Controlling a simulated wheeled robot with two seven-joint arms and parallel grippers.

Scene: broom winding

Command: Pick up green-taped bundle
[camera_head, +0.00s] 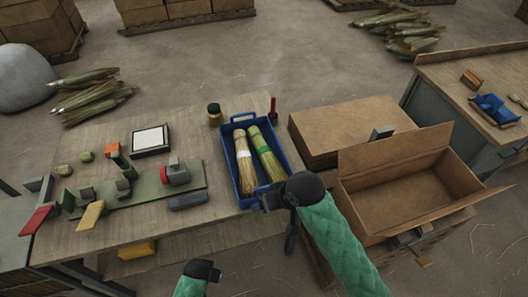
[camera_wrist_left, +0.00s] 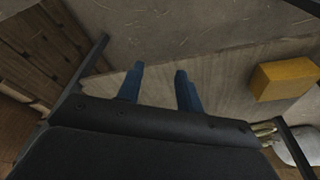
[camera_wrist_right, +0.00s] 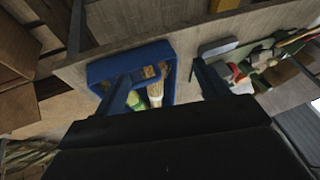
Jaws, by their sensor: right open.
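The green-taped bundle (camera_head: 265,153) lies in a blue tray (camera_head: 231,166) on the wooden table, to the right of a white-taped bundle (camera_head: 244,164). In the right wrist view the green-taped bundle (camera_wrist_right: 136,101) and the white-taped bundle (camera_wrist_right: 156,94) show beyond the tray wall (camera_wrist_right: 122,60). My right gripper (camera_head: 272,200) is at the near end of the tray, its fingers (camera_wrist_right: 160,82) apart with nothing between them. My left gripper (camera_wrist_left: 159,75) is open and empty, low near the table's front edge; in the head view only its wrist shows.
An open cardboard box (camera_head: 410,190) and a closed one (camera_head: 345,125) stand right of the tray. A green board (camera_head: 140,190) with tools lies to the left. A jar (camera_head: 214,114) and a red-handled tool (camera_head: 273,108) stand behind. A yellow block (camera_wrist_left: 285,78) is near my left gripper.

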